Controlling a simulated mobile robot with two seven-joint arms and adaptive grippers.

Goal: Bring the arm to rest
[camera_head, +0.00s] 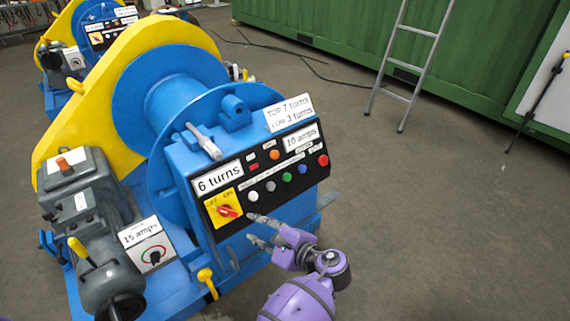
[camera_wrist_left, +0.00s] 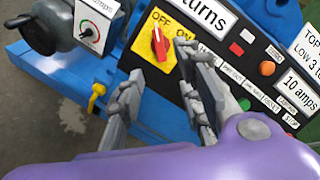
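My purple left arm (camera_head: 298,298) reaches in from the bottom of the head view. Its grey left gripper (camera_head: 251,229) is beside the lower front of the black control panel (camera_head: 265,198), just right of the red rotary switch (camera_head: 228,211) on its yellow plate. The two fingers are apart with nothing between them. In the wrist view the left gripper (camera_wrist_left: 160,65) also shows open, its fingertips near the red switch (camera_wrist_left: 160,43) marked OFF and ON. I cannot tell whether a fingertip touches the panel. My right gripper is in neither view.
The panel belongs to a blue winch (camera_head: 160,95) with a yellow guard (camera_head: 85,115) and a grey motor (camera_head: 85,195). A yellow lever (camera_head: 208,282) stands below the panel. A ladder (camera_head: 407,65) leans on a green container (camera_head: 335,30).

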